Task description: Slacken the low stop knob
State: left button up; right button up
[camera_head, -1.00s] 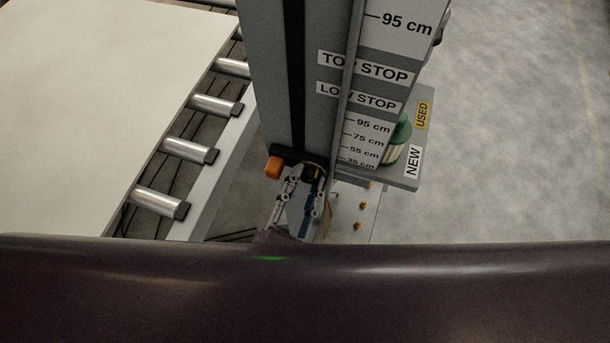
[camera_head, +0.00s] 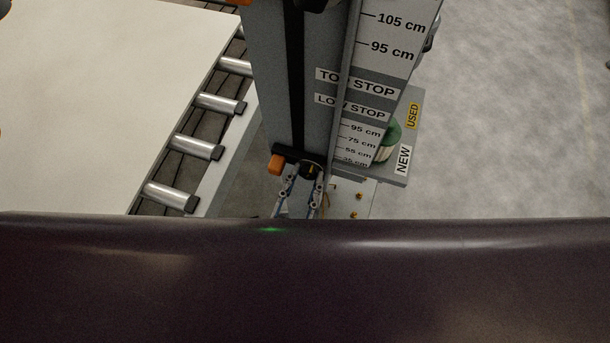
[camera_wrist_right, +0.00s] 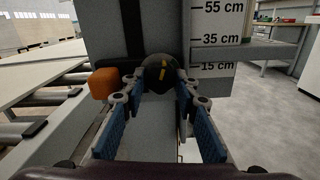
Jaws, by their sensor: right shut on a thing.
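The low stop is a dark block with an orange end (camera_head: 275,165) at the lower part of the grey mast. Its round black knob (camera_head: 311,168) has a yellow mark and faces me. The knob also shows in the right wrist view (camera_wrist_right: 161,72), with the orange end (camera_wrist_right: 103,83) to its left. My right gripper (camera_head: 305,178) is shut on the knob, one finger on each side. In the right wrist view its blue-padded fingers (camera_wrist_right: 158,85) reach the knob's two sides. My left gripper is not in view.
The mast carries TOP STOP (camera_head: 355,83) and LOW STOP (camera_head: 352,106) labels and a cm scale. A roller conveyor (camera_head: 196,147) with a pale board (camera_head: 90,100) is at left. A grey shelf marked USED and NEW (camera_head: 399,177) holds a green-topped item (camera_head: 388,138) at right.

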jog(key=o, duration=1.1)
jog(key=shift+o, duration=0.2)
notch_tip(320, 180, up, 10)
